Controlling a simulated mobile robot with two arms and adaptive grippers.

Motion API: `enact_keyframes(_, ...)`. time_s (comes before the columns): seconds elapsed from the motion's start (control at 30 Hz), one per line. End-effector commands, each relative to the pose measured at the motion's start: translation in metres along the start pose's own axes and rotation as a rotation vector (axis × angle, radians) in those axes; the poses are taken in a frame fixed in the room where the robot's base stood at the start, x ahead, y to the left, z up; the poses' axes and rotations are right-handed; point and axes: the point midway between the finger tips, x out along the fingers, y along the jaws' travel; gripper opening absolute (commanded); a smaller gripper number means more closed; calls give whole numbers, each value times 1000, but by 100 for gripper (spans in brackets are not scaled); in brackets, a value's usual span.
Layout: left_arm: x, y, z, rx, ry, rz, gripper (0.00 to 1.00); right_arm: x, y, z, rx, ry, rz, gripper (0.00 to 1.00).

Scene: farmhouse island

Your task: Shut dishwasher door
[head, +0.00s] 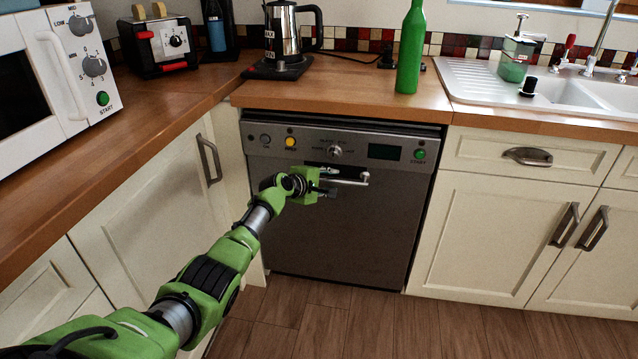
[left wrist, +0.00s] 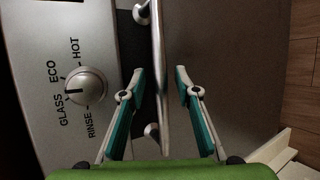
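The dishwasher door (head: 340,235) is dark grey, stands upright under the wooden counter and looks closed or nearly so. I cannot tell whether it is fully latched. Its silver bar handle (head: 350,180) runs across the front below the control panel. My left gripper (head: 328,183) is at the left part of the handle and hides some of it. In the left wrist view the handle bar (left wrist: 160,45) runs between the two spread fingers of my left gripper (left wrist: 159,82), which do not appear closed on it. My right gripper is not in view.
Cream cabinets flank the dishwasher, including a corner cabinet (head: 150,200) close to my left arm. A microwave (head: 45,80), toaster (head: 160,42), kettle (head: 288,35) and green bottle (head: 411,50) stand on the counter. The wooden floor (head: 370,325) in front of the dishwasher is clear.

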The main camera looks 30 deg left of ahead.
Motion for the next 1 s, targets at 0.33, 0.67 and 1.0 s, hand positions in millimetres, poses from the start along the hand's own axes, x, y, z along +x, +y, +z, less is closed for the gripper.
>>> enact_keyframes(0.33, -31, -1, 0, 2, 1, 0, 30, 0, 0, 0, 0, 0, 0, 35)
enact_keyframes(0.67, -72, -2, 0, 1, 0, -2, 30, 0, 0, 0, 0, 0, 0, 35)
enact_keyframes(1.0, -108, -1, 0, 2, 1, -2, 30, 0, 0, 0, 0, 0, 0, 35)
